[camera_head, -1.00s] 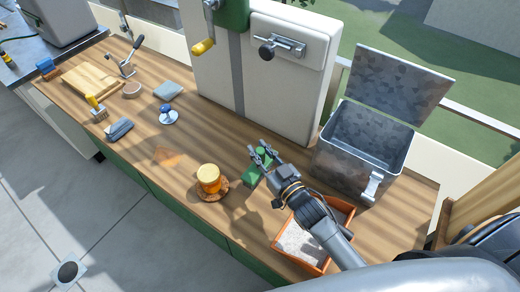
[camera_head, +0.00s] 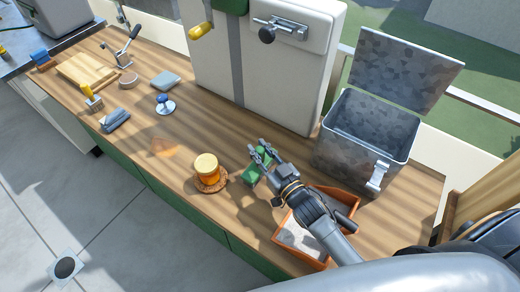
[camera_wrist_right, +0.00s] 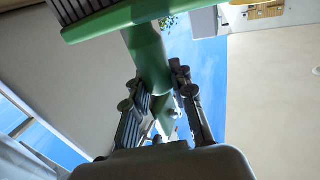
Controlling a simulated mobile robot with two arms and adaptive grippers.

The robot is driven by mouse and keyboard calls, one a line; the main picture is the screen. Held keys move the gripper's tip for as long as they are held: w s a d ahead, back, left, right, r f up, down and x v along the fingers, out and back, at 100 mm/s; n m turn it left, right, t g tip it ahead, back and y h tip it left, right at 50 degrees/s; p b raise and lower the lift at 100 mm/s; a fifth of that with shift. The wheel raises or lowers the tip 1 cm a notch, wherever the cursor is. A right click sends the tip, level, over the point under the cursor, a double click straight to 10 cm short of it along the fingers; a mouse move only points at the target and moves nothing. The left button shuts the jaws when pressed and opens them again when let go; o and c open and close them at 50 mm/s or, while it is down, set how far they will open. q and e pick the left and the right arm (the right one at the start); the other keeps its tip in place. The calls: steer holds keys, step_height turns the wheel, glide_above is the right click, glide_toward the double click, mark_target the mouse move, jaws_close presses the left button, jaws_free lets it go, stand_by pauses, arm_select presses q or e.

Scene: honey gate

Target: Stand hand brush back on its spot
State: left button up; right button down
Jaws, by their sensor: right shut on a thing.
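The hand brush (camera_head: 251,176) is green and shows partly behind my right gripper (camera_head: 262,154) in the head view, near the middle of the wooden counter. In the right wrist view the right gripper (camera_wrist_right: 155,84) is shut on the green handle of the hand brush (camera_wrist_right: 148,55), with a wider green part and dark ribbed rows at the top. The fingers hide part of the brush, and I cannot tell whether it touches the counter. My left gripper is not in view.
A honey jar (camera_head: 207,168) on a round coaster stands left of the gripper. An orange tray (camera_head: 281,238) lies under my right forearm. An open metal box (camera_head: 352,154) stands at the right. An orange patch (camera_head: 163,148) and a bare counter stretch lie farther left.

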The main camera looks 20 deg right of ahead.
mark_target(265, 162)
steer(key=shift+f+b, duration=0.65)
steer(key=shift+f, duration=0.45)
stand_by(0.8)
steer(key=c, duration=1.1)
jaws_free()
steer(key=shift+o, duration=0.2)
steer(key=shift+s, duration=0.1)
steer(key=shift+p+v, duration=0.5)
steer(key=shift+v, duration=0.75)
steer(key=shift+p+v, duration=0.75)
steer(key=shift+v, duration=1.95)
steer(key=shift+r, duration=0.15)
